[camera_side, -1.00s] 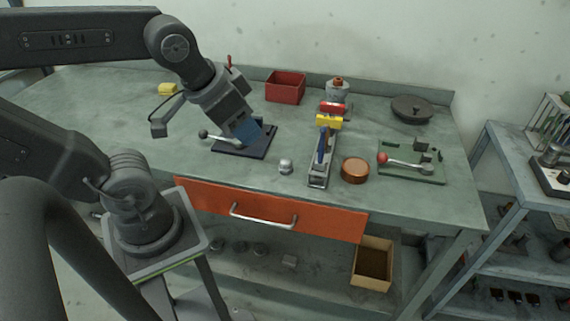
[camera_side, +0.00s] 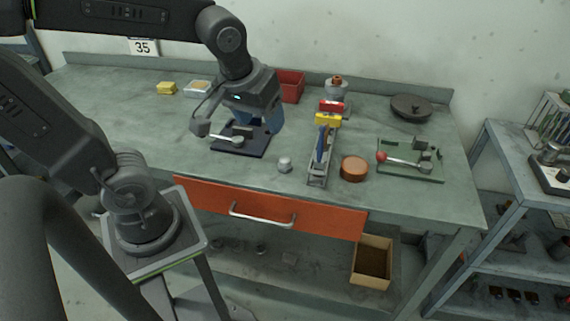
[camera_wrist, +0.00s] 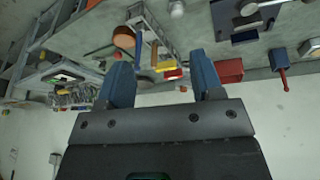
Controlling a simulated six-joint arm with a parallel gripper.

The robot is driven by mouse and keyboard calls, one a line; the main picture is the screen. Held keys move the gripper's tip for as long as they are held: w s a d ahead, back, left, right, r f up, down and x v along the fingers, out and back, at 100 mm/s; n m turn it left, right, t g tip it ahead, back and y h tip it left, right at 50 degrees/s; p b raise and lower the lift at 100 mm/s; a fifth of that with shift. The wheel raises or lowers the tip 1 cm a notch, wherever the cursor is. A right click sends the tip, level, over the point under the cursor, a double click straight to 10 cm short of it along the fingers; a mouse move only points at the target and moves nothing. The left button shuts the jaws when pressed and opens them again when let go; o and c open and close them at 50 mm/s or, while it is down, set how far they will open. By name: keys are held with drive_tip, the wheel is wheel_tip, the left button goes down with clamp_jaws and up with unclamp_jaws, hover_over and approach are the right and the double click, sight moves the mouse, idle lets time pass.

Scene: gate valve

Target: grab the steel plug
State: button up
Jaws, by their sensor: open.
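The steel plug (camera_side: 285,165) is a small rounded silver piece standing on the green-grey bench near its front edge, left of the narrow metal rail fixture. It also shows at the top edge of the wrist view (camera_wrist: 177,9), partly cut off. My gripper (camera_side: 264,120) hangs above the bench, behind and a little left of the plug, over the right side of the dark blue plate. In the wrist view my gripper (camera_wrist: 160,60) has its two blue fingers spread wide with nothing between them. The plug is apart from the fingers.
The rail fixture (camera_side: 318,172) with yellow and red parts stands right of the plug. A copper-coloured round part (camera_side: 353,169) is farther right. The dark blue plate (camera_side: 256,147) with a lever is to the left. A red bin (camera_side: 292,84) stands behind. Bench around the plug is bare.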

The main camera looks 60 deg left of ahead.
drive_tip(key=w+a+f+n+g+y, duration=0.2)
drive_tip(key=w+a+f+n+g, duration=0.25)
drive_tip(key=w+f+n, duration=0.55)
drive_tip(key=n, duration=0.2)
hover_over(285, 159)
drive_tip(key=shift+t, duration=0.35)
drive_tip(key=f, duration=0.4)
drive_tip(key=shift+d, duration=0.4)
drive_tip(key=shift+d+x, duration=0.15)
drive_tip(key=shift+x, duration=1.05)
drive_tip(key=shift+d+x, duration=0.1)
drive_tip(key=shift+x, duration=1.05)
drive_tip(key=shift+f, duration=0.1)
drive_tip(key=shift+c, duration=0.2)
drive_tip(key=c, duration=1.1)
